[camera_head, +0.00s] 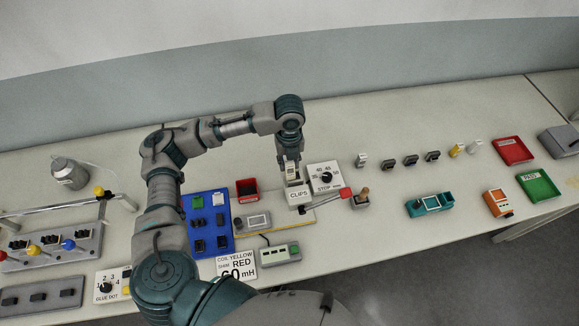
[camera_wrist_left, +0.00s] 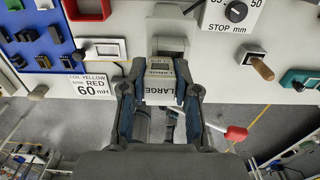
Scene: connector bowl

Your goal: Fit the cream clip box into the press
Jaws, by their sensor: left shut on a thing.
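The cream clip box (camera_wrist_left: 160,72) is between the fingers of my left gripper (camera_wrist_left: 160,97), with its "LARGE" label facing the wrist camera. In the head view, my left gripper (camera_head: 291,172) points down over the press (camera_head: 299,195), the light block marked "CLIPS" with a red-ended lever (camera_head: 345,192). The box shows there as a small pale piece (camera_head: 290,172) between the fingers. In the left wrist view, the press's pale body (camera_wrist_left: 168,24) is just beyond the box. The gripper hides the contact, so I cannot tell whether the box is seated. My right gripper is out of view.
A "STOP mm" dial (camera_head: 325,177) stands close right of the press. A blue board with parts (camera_head: 208,222) and a red bin (camera_head: 247,188) are to its left. A wooden-handled tool (camera_head: 361,198) is to its right. The table's front edge lies below.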

